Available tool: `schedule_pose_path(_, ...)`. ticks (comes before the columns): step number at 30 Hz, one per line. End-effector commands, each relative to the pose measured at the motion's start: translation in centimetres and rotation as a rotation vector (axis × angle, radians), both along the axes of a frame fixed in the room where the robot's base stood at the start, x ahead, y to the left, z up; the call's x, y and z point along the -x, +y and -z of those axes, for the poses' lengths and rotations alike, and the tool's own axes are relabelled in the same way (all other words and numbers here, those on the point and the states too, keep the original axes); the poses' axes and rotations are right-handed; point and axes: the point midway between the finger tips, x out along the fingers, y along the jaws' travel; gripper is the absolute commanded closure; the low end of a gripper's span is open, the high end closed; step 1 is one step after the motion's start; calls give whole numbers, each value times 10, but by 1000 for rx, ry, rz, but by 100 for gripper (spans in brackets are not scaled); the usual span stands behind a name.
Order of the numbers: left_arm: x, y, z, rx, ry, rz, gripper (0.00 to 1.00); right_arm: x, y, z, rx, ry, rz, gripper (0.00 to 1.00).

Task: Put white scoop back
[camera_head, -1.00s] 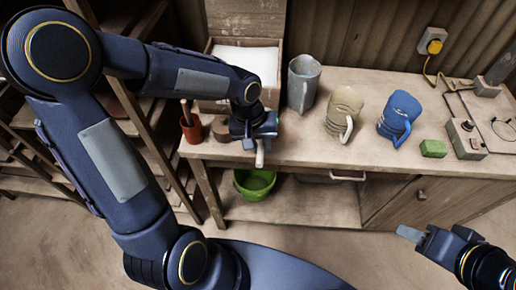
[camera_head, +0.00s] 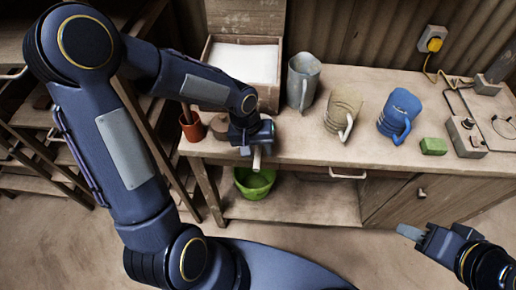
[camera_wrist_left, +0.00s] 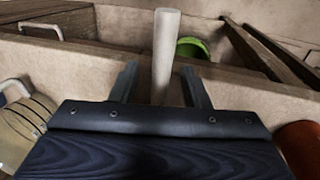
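My left gripper (camera_head: 256,143) is over the front left edge of the worktable. A pale, rod-like part, seemingly of the white scoop (camera_head: 257,159), sticks out below it and moves with it. In the left wrist view this scoop part (camera_wrist_left: 166,50) stands between the two dark fingers (camera_wrist_left: 160,85) and reaches past their tips; its lower end and the grip contact are hidden. The open box (camera_head: 243,62) of white material stands behind the gripper, at the table's back. My right gripper (camera_head: 411,233) is at lower right, away from the table; its finger gap is unclear.
A grey pitcher (camera_head: 302,82), beige mug (camera_head: 343,108) and blue mug (camera_head: 398,112) stand right of the box. A terracotta pot (camera_head: 192,127) is left of the gripper. A green block (camera_head: 433,146) lies further right. A green bucket (camera_head: 254,184) is on the shelf below.

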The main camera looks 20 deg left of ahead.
Motion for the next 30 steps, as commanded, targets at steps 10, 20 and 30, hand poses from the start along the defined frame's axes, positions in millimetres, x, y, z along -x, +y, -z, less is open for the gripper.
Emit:
schedule_pose_path(10,0,1,-6,0,-1,-1,58,0,0,-5,0,0,0,64)
schedule_pose_path(20,3,14,-68,0,-8,-3,58,0,0,-7,0,0,0,64)
schedule_pose_path(30,7,24,-116,0,-2,0,58,0,0,-8,0,0,0,64)
